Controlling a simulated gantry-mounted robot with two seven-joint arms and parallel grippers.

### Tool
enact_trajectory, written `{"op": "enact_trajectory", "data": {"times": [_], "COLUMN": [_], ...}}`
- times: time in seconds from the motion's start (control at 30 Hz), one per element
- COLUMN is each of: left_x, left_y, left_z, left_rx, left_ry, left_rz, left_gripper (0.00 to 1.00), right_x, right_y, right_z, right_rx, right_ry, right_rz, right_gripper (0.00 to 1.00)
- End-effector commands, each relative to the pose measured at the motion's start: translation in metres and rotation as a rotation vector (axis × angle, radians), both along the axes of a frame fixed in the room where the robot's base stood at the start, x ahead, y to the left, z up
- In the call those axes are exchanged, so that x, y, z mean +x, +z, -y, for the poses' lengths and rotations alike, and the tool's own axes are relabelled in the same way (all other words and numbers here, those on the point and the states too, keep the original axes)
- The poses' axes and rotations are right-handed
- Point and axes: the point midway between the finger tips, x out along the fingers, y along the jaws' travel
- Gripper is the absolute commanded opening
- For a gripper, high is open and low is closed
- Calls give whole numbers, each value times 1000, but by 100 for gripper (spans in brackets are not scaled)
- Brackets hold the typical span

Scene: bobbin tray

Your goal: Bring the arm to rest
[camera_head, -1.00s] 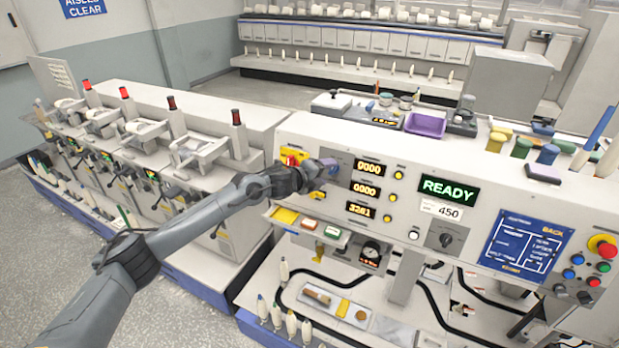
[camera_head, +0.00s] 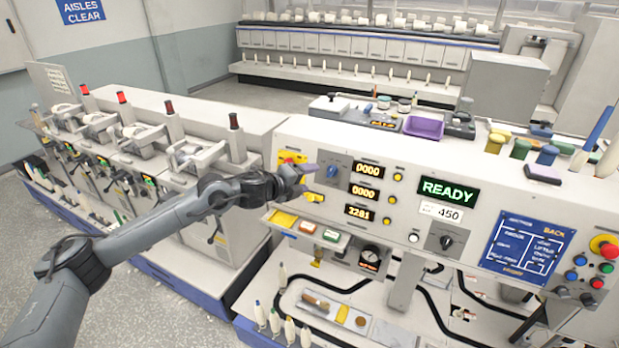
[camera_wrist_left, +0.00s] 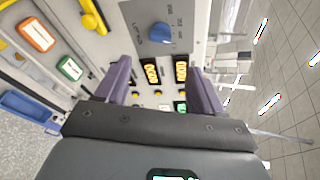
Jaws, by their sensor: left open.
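My left arm reaches in from the lower left of the head view. Its gripper (camera_head: 303,172) is in front of the left end of the machine's control panel (camera_head: 405,165), near a blue knob (camera_head: 332,171). In the left wrist view the two purple fingers (camera_wrist_left: 161,88) stand apart with nothing between them. The blue knob (camera_wrist_left: 161,33) shows beyond the fingers, apart from them. My right gripper is not in view.
A yellow handle (camera_head: 314,198) and a yellow-red switch (camera_head: 291,158) are close to the gripper. Bobbin machines (camera_head: 190,120) stand left behind the arm. Pale upright bobbins (camera_head: 275,322) stand below. Grey floor (camera_head: 50,235) is clear at the left.

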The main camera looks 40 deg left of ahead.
Motion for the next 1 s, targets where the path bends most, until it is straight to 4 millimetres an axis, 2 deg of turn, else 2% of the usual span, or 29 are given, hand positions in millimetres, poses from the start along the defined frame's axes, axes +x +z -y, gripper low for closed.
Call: {"op": "enact_trajectory", "data": {"times": [0.17,0.27,0.37,0.47,0.57,0.6,0.67,0.7,0.77,0.87,0.9,1.0], "left_x": [0,-3,-8,-17,-34,-43,-58,-71,-91,-131,-149,-197], "left_y": [-3,-17,-49,-97,-154,-176,-206,-225,-251,-286,-298,-316], "left_z": [0,0,9,29,64,83,114,135,168,224,246,292], "left_rx": [0,0,-13,-48,-107,-137,-189,-228,-290,-409,-465,-621], "left_ry": [0,-1,-12,-32,-70,-89,-118,-137,-156,-156,-141,-57], "left_rz": [-4,-27,-72,-136,-211,-239,-278,-302,-334,-387,-412,-469], "left_gripper": [68,68,68,68,68,68,68,68,68,68,68,68], "right_x": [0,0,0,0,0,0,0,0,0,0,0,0], "right_y": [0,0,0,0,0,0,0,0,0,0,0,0], "right_z": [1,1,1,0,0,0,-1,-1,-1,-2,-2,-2], "right_rx": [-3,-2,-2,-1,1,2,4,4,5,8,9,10], "right_ry": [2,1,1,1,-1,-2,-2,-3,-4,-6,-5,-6], "right_rz": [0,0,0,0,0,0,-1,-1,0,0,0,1], "right_gripper": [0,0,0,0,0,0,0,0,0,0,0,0]}}
